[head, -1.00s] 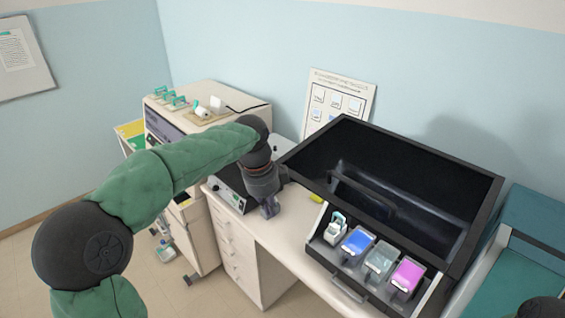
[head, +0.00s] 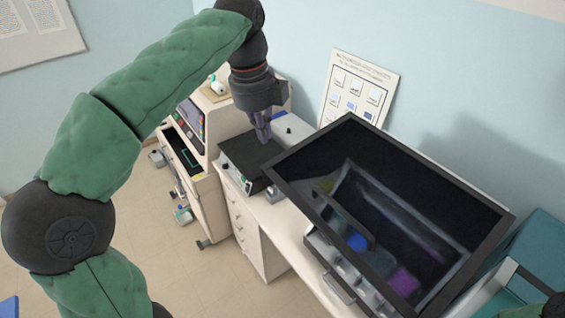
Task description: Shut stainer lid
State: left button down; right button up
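The stainer has a dark see-through lid (head: 415,165) in a black frame. The lid spans over the tray, and its front edge appears raised above the tray front (head: 318,250). The blue jar (head: 357,241) and the magenta jar (head: 403,283) show dimly through it. My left gripper (head: 262,138) points down over the bench, behind and left of the lid's near left corner, apart from it in the picture. It looks empty, and its finger gap is too small to judge. My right gripper is not in view.
A black-topped device (head: 248,157) sits on the bench just below my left gripper. A poster (head: 357,92) leans on the wall behind. A cream cabinet machine (head: 190,125) stands at the left. A teal chair (head: 535,250) is at the right. The floor at front left is clear.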

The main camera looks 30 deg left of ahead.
aim_at(268, 175)
pick_arm(q)
jog(key=shift+w+d+f+p, duration=0.1)
jog(key=shift+w+f+p, duration=0.05)
jog(key=shift+f, duration=2.1)
jog(key=shift+w+f+p, duration=0.15)
jog(key=shift+f, duration=2.1)
jog(key=shift+w+d+f+p, duration=0.1)
jog(key=shift+w+f+p, duration=0.05)
jog(key=shift+f, duration=2.1)
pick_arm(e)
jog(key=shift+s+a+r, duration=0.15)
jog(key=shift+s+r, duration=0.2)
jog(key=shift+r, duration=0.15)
pick_arm(q)
jog(key=shift+s+a, duration=0.1)
